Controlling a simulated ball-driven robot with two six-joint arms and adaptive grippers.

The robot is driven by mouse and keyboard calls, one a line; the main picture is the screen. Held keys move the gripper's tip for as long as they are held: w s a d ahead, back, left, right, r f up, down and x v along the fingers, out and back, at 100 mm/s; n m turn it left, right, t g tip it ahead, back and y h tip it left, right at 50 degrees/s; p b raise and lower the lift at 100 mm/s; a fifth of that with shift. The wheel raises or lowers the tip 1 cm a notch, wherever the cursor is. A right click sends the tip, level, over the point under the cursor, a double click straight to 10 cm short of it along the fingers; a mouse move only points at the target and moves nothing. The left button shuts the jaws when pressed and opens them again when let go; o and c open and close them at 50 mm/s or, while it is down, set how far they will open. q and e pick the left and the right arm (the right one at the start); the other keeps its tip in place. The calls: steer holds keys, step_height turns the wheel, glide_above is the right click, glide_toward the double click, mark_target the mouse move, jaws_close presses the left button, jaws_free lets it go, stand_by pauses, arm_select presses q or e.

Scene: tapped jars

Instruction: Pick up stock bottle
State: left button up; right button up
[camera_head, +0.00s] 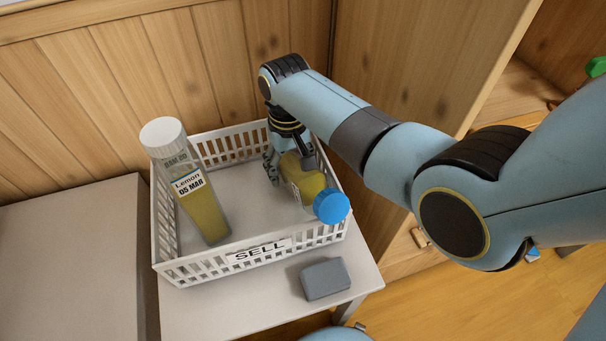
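A bottle with yellow contents and a blue cap (301,184) is inside the white basket, on its right side. It is tilted, with the cap toward the lower right near the basket's front right rim. My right gripper (288,160) reaches down into the basket, its fingers on both sides of this bottle's body, and appears shut on it. The far finger contact is partly hidden. A second clear bottle (203,208) with a white cap, yellow contents and a label reading "Lemon" and "05 MAR" stands at the basket's left side. My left gripper is not in view.
The white basket (191,269) bears a "SELL" label and stands on a small pale table (225,318). A grey block (325,278) lies in front of it. A wooden wall is behind. A grey surface (70,260) lies to the left, clear.

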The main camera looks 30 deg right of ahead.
steer(key=shift+f, duration=0.2)
stand_by(0.5)
jaws_close()
stand_by(0.4)
steer(key=shift+w+r, duration=0.1)
